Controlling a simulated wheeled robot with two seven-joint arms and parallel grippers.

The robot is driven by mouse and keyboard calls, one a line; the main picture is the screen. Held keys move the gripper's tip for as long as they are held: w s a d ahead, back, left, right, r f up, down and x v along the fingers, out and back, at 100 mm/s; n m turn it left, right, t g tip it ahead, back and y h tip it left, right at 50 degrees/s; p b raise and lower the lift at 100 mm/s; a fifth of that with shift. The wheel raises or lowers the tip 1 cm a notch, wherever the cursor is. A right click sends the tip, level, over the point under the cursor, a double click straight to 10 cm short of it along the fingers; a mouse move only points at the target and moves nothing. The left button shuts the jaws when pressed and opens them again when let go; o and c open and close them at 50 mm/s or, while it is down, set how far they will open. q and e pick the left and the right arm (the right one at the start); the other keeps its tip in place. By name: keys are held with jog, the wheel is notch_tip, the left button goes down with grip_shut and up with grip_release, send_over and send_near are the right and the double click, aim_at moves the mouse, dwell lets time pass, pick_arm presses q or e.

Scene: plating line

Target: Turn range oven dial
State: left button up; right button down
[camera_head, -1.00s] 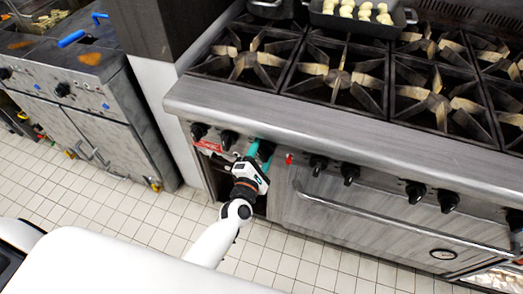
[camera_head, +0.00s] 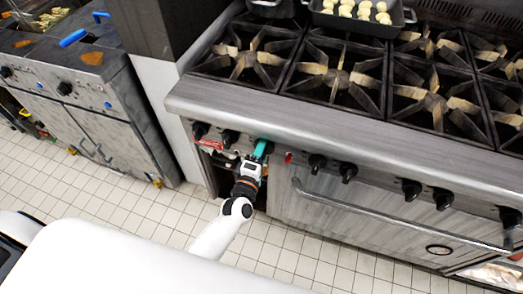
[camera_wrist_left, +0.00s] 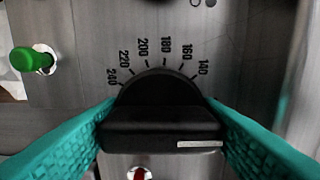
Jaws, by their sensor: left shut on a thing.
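The oven dial (camera_wrist_left: 160,112) is a black knob with a raised grip, in the middle of the left wrist view. Numbers from 140 to 240 are printed on the steel panel around it. The two teal fingers of my left gripper (camera_head: 260,150) are closed on the dial's left and right sides. In the head view the gripper is at the front panel of the range (camera_head: 340,120), and its fingers hide most of the dial. My right gripper is not in view.
A green button (camera_wrist_left: 30,59) and a partly hidden red one (camera_wrist_left: 139,174) sit near the dial. More black knobs (camera_head: 348,171) line the panel. The oven door handle (camera_head: 390,215) sticks out to the right. A pan of food (camera_head: 355,25) stands on top.

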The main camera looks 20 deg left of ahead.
pick_arm(q)
jog(key=shift+f, duration=0.1)
jog(key=o, duration=0.9)
jog(key=shift+o, duration=0.2)
jog(key=shift+s, duration=0.15)
jog(key=s+b, duration=0.1)
jog(key=s, duration=1)
jog(key=shift+s+a, duration=0.2)
jog(key=shift+s, duration=0.2)
